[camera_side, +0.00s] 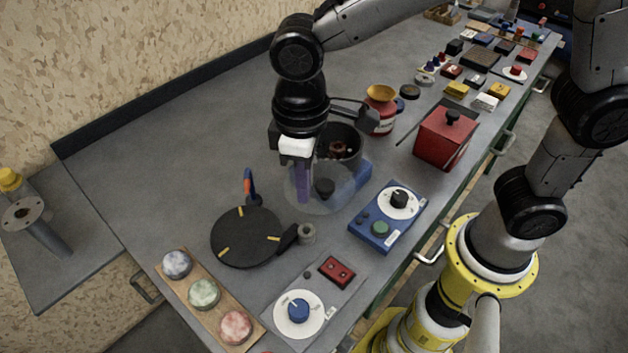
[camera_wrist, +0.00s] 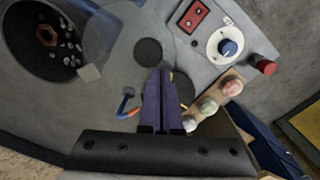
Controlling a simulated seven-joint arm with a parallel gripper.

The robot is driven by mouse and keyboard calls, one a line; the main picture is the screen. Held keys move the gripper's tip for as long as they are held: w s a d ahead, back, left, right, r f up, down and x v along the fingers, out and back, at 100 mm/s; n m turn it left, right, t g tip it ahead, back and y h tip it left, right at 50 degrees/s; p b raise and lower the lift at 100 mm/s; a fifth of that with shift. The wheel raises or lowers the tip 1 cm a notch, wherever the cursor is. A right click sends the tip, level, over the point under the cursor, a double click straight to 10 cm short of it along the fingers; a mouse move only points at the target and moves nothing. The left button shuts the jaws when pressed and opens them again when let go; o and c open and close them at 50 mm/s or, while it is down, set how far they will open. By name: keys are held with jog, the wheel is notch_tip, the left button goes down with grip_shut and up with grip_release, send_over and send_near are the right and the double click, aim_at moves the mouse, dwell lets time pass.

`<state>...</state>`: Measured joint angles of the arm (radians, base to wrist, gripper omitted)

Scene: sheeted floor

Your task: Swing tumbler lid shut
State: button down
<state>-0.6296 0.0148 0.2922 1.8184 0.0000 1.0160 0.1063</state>
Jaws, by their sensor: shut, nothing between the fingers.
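The tumbler drum (camera_side: 352,140) is dark and open at the top, behind my gripper. In the wrist view the drum (camera_wrist: 14,40) shows several stones and an orange hexagonal part inside. The clear round lid (camera_side: 340,203) with a dark knob (camera_side: 324,188) is out to the drum's front side, leaving its mouth uncovered. In the wrist view the lid (camera_wrist: 120,55) and knob (camera_wrist: 148,52) lie between drum and fingers. My gripper (camera_side: 304,199) points down with its purple fingers shut and empty, at the lid's left part. Its fingertips (camera_wrist: 161,72) appear just beside the knob; contact is unclear.
A black round plate (camera_side: 245,237) with yellow marks and an orange-blue handled tool (camera_side: 249,185) are to the left. A blue control box (camera_side: 388,218) and a red lidded box (camera_side: 445,138) are right.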

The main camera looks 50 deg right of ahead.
aim_at(326, 186)
jog(key=shift+s+d, duration=0.1)
jog(key=shift+d, duration=0.1)
jog(key=shift+s+d, duration=0.2)
jog(key=shift+d, duration=0.1)
jog(key=shift+s+d, duration=0.75)
jog(key=shift+d, duration=0.1)
jog(key=shift+s+d, duration=0.3)
jog(key=shift+d, duration=0.2)
jog(key=shift+s+d, duration=0.25)
jog(key=shift+d, duration=0.35)
